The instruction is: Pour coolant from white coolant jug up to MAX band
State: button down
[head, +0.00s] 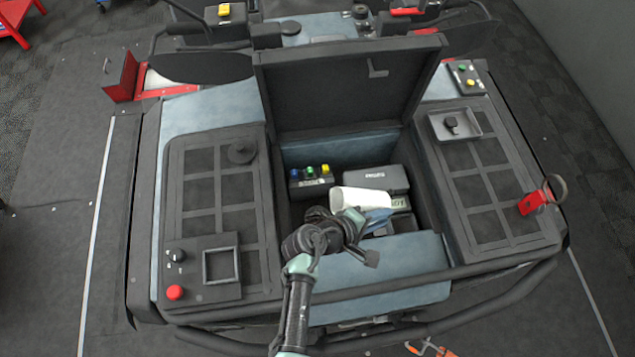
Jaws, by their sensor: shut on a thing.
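The white coolant jug (362,198) shows in the head view over the open bay in the middle of the vehicle. It is tipped far over, with its long side close to level and its wider end at the left. My gripper (350,220) is shut on it from the near side, and my wrist hides the jug's lower part. A small blue-grey surface (378,216) shows right beside the jug; I cannot tell what it is. I cannot make out a MAX band, a coolant level or any liquid flowing.
In the bay, a black box (375,179) lies behind the jug, and a black block with coloured caps (311,178) stands left. The raised black lid (345,90) closes off the back. Side decks carry a red button (175,292) and a red lever (534,202). A black bar (400,286) crosses the front.

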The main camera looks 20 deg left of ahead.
jog(key=g+y+p, duration=0.1)
jog(key=p, duration=0.2)
jog(key=shift+w+r+y, duration=0.1)
jog(key=shift+y, duration=0.2)
jog(key=shift+a, duration=0.1)
dwell(1.7)
